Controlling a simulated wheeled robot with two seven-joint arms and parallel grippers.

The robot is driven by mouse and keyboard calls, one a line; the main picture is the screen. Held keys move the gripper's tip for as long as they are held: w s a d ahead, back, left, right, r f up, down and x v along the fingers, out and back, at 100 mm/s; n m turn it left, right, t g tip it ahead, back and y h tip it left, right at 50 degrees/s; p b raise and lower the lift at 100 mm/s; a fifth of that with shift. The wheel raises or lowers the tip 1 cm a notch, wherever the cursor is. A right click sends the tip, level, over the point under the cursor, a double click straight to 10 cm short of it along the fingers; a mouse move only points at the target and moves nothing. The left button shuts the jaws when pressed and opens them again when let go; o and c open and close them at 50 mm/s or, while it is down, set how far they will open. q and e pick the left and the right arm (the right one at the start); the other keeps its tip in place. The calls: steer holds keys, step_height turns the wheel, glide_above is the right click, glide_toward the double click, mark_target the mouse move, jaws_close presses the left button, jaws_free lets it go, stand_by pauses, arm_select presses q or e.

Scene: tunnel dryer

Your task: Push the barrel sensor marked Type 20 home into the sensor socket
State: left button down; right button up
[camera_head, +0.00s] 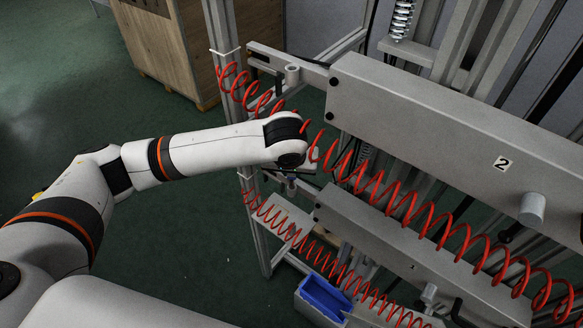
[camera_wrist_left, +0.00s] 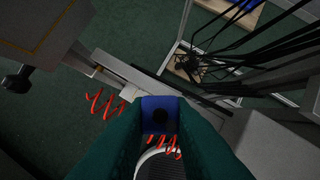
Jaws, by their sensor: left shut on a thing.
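In the left wrist view my left gripper (camera_wrist_left: 160,128) reaches up from the bottom with two dark teal fingers. They are shut on a small blue block-like piece with a dark round centre (camera_wrist_left: 160,104). I take this for the barrel sensor, but no Type 20 marking is readable. In the head view my left arm comes in from the left, and its wrist covers most of the gripper and the held piece beside the machine frame. I cannot make out the sensor socket or whether the piece touches it. My right gripper is not in view.
Red coiled hoses (camera_head: 372,188) hang close around my left wrist. A long grey beam marked 2 (camera_head: 430,118) and a lower beam (camera_head: 370,232) run to the right. A blue bin (camera_head: 325,297) stands below. A wooden crate (camera_head: 160,45) stands at the back left; green floor there is clear.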

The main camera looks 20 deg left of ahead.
mark_target(291, 180)
arm_select(q)
steer(key=shift+f+b, duration=0.5)
steer(key=shift+f, duration=1.5)
steer(key=c, duration=1.2)
jaws_free()
steer(key=b+v, duration=0.1)
steer(key=v, duration=1.1)
